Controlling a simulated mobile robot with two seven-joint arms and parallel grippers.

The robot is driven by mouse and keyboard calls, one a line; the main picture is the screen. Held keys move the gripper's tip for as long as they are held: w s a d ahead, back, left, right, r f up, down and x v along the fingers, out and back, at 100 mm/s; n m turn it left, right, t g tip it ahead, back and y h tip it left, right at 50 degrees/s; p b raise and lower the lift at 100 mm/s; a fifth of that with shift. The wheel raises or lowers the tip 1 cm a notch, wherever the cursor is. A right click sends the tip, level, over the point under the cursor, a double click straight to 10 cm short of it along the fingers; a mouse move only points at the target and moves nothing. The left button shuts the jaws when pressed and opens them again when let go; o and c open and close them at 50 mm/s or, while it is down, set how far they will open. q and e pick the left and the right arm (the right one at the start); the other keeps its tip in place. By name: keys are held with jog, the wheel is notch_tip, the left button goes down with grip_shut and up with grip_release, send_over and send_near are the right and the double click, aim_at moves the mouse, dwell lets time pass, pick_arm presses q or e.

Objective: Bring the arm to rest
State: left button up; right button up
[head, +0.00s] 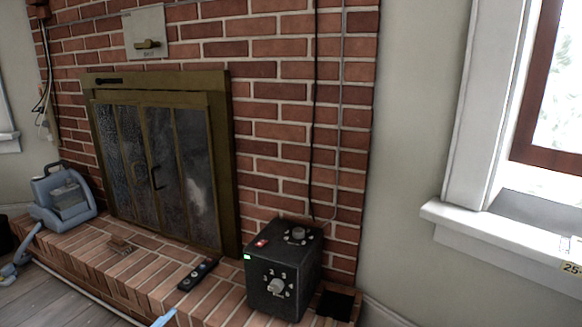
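Neither of my grippers shows clearly in the head view, and no arm comes in from the left or the right. A small light-blue piece (163,318) pokes in at the bottom edge, and I cannot tell what it belongs to. A black control box (284,268) with a numbered dial (276,286), a top knob (298,233), a red switch (262,244) and a lit green light (247,256) stands on the brick hearth (145,262). A black remote-like strip (198,274) with several buttons lies left of the box.
A brass-framed fireplace with closed glass doors (160,165) is set in the brick wall (285,120). A blue-grey machine (62,197) stands at the hearth's left end. A plate with a lever (147,44) is above. A dark square (336,304) lies right of the box. A windowsill (500,235) juts out at right.

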pick_arm(q)
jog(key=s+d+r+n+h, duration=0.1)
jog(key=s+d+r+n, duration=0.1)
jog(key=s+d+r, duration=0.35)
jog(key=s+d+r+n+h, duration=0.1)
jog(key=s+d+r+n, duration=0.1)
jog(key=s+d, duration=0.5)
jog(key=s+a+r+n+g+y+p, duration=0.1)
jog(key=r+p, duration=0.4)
jog(key=p, duration=1.4)
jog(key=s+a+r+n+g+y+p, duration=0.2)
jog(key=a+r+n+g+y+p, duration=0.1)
jog(key=p, duration=1.5)
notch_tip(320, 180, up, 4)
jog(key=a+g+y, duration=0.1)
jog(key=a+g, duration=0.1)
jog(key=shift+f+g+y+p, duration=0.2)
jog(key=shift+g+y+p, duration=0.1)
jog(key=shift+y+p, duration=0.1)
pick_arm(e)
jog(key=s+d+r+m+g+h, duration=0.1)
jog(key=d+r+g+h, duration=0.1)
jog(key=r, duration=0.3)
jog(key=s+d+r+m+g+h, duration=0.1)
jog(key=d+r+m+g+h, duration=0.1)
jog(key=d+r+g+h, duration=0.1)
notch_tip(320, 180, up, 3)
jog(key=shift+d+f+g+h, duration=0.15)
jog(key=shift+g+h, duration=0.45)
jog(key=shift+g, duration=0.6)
